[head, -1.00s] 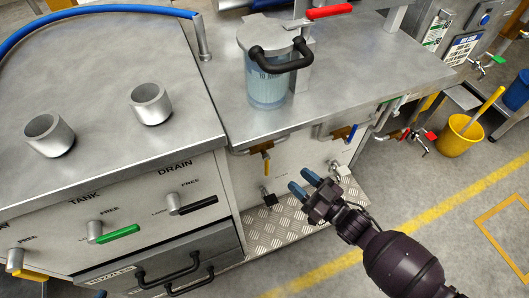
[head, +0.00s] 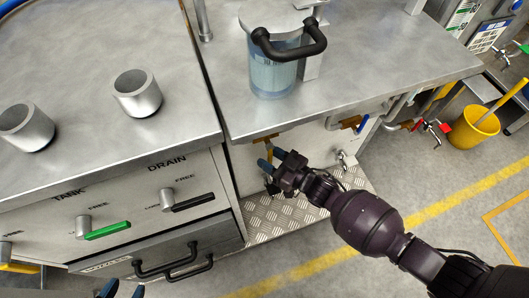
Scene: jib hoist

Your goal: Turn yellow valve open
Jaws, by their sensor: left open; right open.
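The valve with a yellow lever (head: 270,150) sits under the front edge of the steel bench, its lever hanging down. My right gripper (head: 270,160) is open with its blue fingertips at this lever; the gripper partly hides it, and I cannot tell whether they touch. My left gripper (head: 123,291) shows only its fingertips at the bottom edge, open and apart from the valve. Another yellow handle (head: 18,267) is on the panel at the far left.
A blue-handled valve (head: 361,124) is right of the yellow one. A clear jug (head: 272,75) with a black handle stands on the bench. Green (head: 107,231) and black (head: 194,202) levers stick out of the left panel. A yellow bucket (head: 474,128) stands on the floor.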

